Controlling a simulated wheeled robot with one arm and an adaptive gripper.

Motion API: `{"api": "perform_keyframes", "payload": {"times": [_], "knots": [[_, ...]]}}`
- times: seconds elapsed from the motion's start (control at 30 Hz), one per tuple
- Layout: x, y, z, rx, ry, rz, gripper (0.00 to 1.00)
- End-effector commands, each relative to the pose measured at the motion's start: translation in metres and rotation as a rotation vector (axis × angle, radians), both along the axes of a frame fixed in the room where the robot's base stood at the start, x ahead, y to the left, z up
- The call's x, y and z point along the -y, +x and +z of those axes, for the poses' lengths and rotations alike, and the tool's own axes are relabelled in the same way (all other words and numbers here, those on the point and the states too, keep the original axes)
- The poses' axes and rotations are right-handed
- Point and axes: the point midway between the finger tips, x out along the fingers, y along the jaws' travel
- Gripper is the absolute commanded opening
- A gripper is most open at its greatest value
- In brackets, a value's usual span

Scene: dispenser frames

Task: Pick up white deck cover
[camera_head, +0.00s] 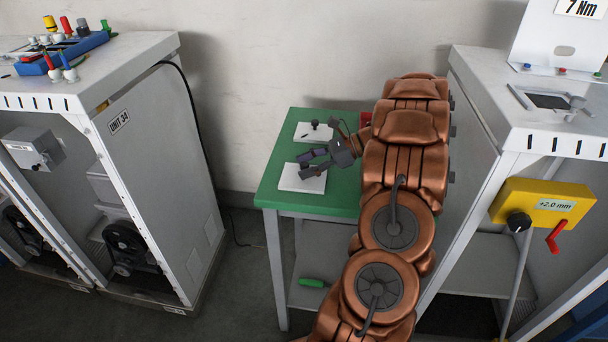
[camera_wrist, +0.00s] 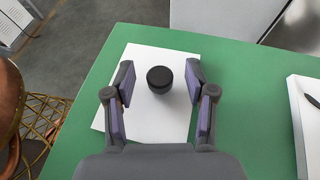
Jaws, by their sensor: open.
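Two white deck covers lie on a green table (camera_head: 270,190). The nearer white deck cover (camera_head: 290,183) is a flat square plate with a black knob; in the wrist view the plate (camera_wrist: 145,130) has its round black knob (camera_wrist: 160,79) near its middle. My gripper (camera_head: 311,162) is open over this cover. In the wrist view my gripper (camera_wrist: 158,82) has its two fingers on either side of the knob, apart from it. The farther white deck cover (camera_head: 302,133) has a black knob and a dark thin object on it; its edge shows at the right of the wrist view (camera_wrist: 301,130).
A grey cabinet (camera_head: 160,160) stands left of the table, with a blue tray (camera_head: 65,54) on top. Another cabinet (camera_head: 545,130) with a yellow box (camera_head: 540,204) stands at the right. A green-handled object (camera_head: 313,283) lies on the lower shelf. A wall closes the back.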

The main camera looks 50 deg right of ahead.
Motion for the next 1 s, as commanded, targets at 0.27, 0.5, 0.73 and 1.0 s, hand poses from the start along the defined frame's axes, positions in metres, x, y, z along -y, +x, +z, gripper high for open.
{"api": "perform_keyframes", "payload": {"times": [0.27,0.5,0.73,1.0], "knots": [[-0.0031,0.0027,-0.0018,0.001,-0.001,-0.001,0.55],[-0.0031,0.0026,-0.0017,0.001,-0.001,0.000,0.35],[-0.0031,0.0026,-0.0016,0.001,-0.001,0.000,0.12],[-0.0031,0.0025,-0.0015,0.001,-0.001,0.000,0.00]]}}
